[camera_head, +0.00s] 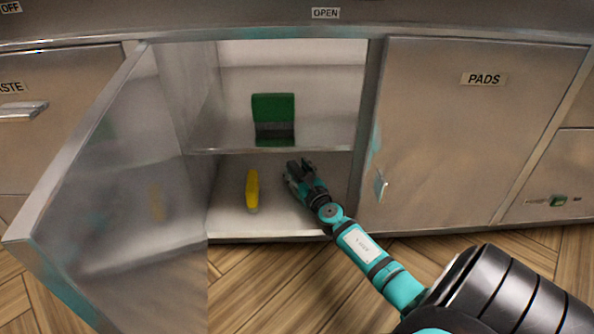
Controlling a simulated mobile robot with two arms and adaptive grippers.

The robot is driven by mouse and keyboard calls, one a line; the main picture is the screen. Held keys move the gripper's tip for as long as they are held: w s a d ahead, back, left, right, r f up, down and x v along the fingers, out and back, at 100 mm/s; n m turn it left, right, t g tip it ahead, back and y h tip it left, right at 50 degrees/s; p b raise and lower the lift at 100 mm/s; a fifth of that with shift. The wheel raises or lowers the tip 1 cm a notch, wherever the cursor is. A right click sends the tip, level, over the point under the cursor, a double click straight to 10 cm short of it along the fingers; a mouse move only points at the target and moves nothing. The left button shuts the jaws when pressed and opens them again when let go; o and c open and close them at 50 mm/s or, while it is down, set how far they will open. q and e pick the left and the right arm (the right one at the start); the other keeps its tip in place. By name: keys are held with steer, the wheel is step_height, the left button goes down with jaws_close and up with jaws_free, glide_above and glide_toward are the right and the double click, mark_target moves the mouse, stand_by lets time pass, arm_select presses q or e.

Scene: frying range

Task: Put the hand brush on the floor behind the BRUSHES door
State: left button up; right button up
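A yellow, long and narrow object (252,190), which looks like the hand brush, lies on the floor of the open compartment, pointing front to back. My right gripper (294,172) reaches into the lower part of this compartment, to the right of the yellow object and apart from it. Its dark fingers look spread, with nothing between them. The compartment's door (110,200) stands wide open to the left. Its outer face is turned away, so any label on it is hidden. My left gripper is not in view.
A shelf (220,151) divides the compartment, and a green block-like object (273,107) stands on it above the yellow one. To the right is the shut PADS door (470,130) with its handle (380,186). Compartment floor is clear between the yellow object and the left wall.

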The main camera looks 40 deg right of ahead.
steer(key=shift+r, duration=0.25)
steer(key=p+v, duration=0.1)
steer(key=v, duration=1.1)
steer(key=shift+p, duration=0.35)
steer(key=shift+f, duration=0.1)
